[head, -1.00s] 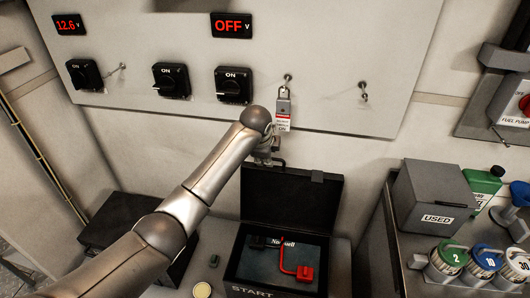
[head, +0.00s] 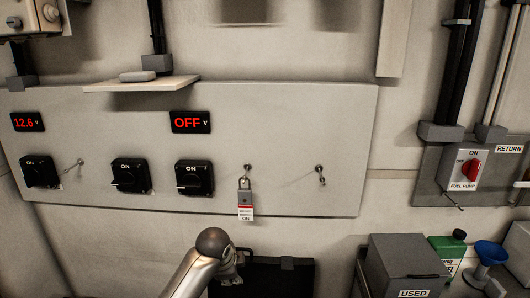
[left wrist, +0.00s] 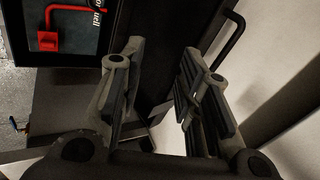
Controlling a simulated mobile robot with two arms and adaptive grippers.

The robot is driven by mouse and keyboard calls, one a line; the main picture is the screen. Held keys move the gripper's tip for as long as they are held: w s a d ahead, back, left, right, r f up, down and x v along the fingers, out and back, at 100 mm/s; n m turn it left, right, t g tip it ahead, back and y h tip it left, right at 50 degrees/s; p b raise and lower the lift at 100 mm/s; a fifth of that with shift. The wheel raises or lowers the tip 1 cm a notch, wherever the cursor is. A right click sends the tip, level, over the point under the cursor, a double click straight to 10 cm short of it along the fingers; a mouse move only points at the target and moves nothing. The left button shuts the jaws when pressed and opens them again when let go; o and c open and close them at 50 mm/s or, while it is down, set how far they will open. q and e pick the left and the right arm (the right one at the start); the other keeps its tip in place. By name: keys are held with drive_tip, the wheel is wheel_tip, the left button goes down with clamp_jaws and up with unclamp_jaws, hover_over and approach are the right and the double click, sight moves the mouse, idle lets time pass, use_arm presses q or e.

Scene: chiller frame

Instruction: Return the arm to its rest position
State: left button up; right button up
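My left arm (head: 197,272) comes in from the bottom of the head view. Its left gripper (head: 229,268) shows small and partly cut off, in front of the black open case lid (head: 290,278) and below the wall panel. In the left wrist view the left gripper (left wrist: 162,75) has its two fingers wide apart with nothing between them. The case's tray with a red part (left wrist: 48,40) shows at the upper left there, apart from the fingers. My right gripper is in neither view.
The wall panel (head: 330,120) carries black rotary switches, and a padlock with a tag (head: 245,198) hangs from it. A grey USED box (head: 400,255), a green bottle (head: 447,250) and a blue funnel (head: 490,252) stand at the right. A small shelf (head: 140,84) juts out above the panel.

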use_arm(q)
drive_tip(key=s+a+f+n+g, duration=0.1)
drive_tip(key=s+f+n, duration=0.3)
drive_tip(key=s, duration=0.5)
drive_tip(key=s+a+f+n, duration=0.1)
drive_tip(key=s+f+n, duration=0.2)
drive_tip(key=s+f, duration=0.45)
drive_tip(key=s+a+r+n+g, duration=0.15)
drive_tip(key=s+a+n, duration=0.25)
drive_tip(key=s, duration=0.7)
drive_tip(key=s+a+r+n+t, duration=0.1)
drive_tip(key=s+a+r+n, duration=0.2)
drive_tip(key=s, duration=0.9)
wheel_tip(320, 180, down, 29)
drive_tip(key=s+a+g, duration=0.1)
drive_tip(key=s+g, duration=0.1)
drive_tip(key=s+a+f+g, duration=0.1)
drive_tip(key=s+a+f, duration=0.2)
drive_tip(key=s+f, duration=1.1)
drive_tip(key=shift+s+f+y, duration=0.3)
drive_tip(key=shift+s+y, duration=0.1)
drive_tip(key=shift+s, duration=0.8)
drive_tip(key=shift+a, duration=0.1)
